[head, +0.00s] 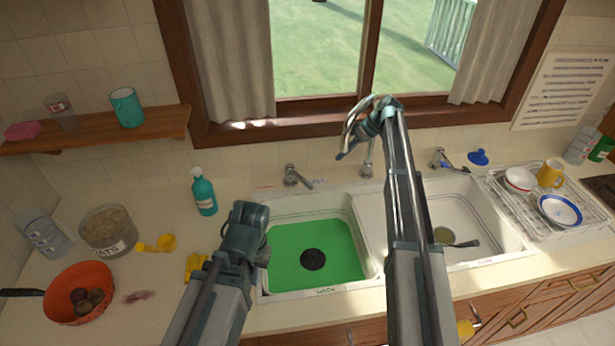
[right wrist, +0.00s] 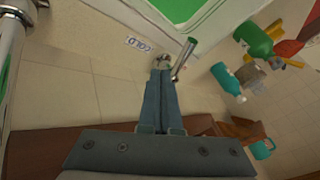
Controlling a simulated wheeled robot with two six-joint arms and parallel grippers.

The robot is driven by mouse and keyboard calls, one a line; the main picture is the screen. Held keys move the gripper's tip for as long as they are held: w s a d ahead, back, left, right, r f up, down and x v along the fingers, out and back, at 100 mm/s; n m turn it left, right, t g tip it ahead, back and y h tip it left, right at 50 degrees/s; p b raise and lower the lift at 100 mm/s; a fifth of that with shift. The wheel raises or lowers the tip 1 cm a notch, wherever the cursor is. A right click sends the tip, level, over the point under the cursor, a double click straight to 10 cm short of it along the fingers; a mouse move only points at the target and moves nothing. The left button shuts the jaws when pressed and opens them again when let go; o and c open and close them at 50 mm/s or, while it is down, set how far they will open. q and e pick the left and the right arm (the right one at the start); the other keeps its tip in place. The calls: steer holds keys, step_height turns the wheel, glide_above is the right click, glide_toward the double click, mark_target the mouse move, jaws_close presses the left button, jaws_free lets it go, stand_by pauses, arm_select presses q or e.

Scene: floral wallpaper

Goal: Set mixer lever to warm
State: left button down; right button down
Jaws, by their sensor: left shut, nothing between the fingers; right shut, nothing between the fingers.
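The mixer lever (head: 304,182) is a small metal tap lever behind the left, green sink basin (head: 320,240), slanting down to the right. A red label (head: 265,187) lies left of it and a blue one (head: 317,182) to its right. In the right wrist view the lever (right wrist: 184,58) stands just beyond my shut right fingertips (right wrist: 160,75), with the COLD label (right wrist: 138,45) to the left; contact cannot be told. In the head view my right gripper (head: 343,154) is shut and empty, right of the lever. My left gripper (head: 262,256) is shut over the basin's left edge.
A tall faucet (head: 367,168) rises behind my right arm. A teal soap bottle (head: 204,194) stands left of the lever. A dish rack (head: 550,215) is at right.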

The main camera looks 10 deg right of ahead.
mark_target(309, 182)
stand_by(0.3)
